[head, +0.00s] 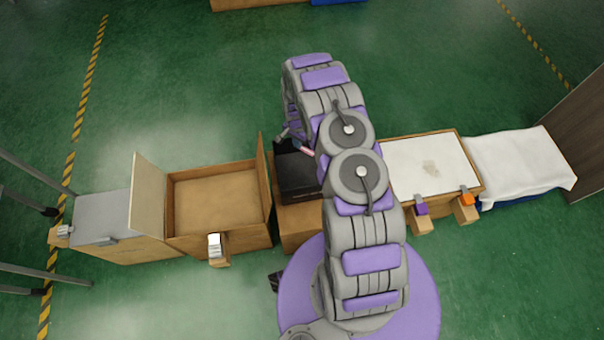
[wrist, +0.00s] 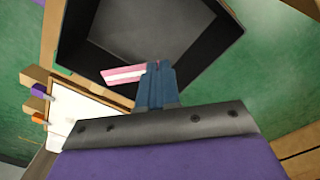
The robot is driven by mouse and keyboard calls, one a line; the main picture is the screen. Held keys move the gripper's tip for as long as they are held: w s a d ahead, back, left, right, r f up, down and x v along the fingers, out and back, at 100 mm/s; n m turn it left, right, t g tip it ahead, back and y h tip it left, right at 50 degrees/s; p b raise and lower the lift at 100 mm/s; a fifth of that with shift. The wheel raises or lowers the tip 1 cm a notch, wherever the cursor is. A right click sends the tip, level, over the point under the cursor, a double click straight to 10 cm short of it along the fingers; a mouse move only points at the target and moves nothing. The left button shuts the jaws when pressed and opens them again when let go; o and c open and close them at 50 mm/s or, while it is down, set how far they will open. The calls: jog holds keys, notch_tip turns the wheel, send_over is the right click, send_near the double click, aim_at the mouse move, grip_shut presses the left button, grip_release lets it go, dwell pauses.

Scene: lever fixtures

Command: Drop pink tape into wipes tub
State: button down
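The pink tape (wrist: 124,75), pink with a white band, juts out to the left of my gripper's blue fingers (wrist: 157,80) in the wrist view. The fingers look closed together on it. In the head view a small pink piece (head: 308,151) shows beside my gripper (head: 291,136), partly hidden by my arm. A black open box (head: 297,172), which may be the wipes tub, stands just below my gripper. In the wrist view its dark wall (wrist: 88,62) and grey floor show beyond the tape. The tape is over the opening; its height above the rim is unclear.
An open cardboard box (head: 216,191) with raised flaps stands left of the black box. A white-topped box (head: 428,160) with purple and orange levers stands right, next to a white cloth (head: 517,162). A grey-topped box (head: 103,216) is far left.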

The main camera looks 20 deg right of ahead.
notch_tip(320, 180, down, 6)
jog(key=d+b, duration=0.1)
jog(key=d, duration=0.1)
jog(key=shift+f+b, duration=0.2)
jog(key=shift+b, duration=0.2)
jog(key=c, duration=1.6)
grip_release()
jog(key=shift+d, duration=0.3)
jog(key=o, duration=0.3)
jog(key=shift+a, duration=0.35)
jog(key=shift+a+r, duration=0.1)
jog(key=shift+a, duration=0.3)
jog(key=r+p, duration=0.1)
jog(key=r, duration=0.7)
jog(key=r+p, duration=0.2)
jog(key=r, duration=0.7)
jog(key=shift+w+a+r, duration=0.1)
jog(key=shift+w, duration=0.1)
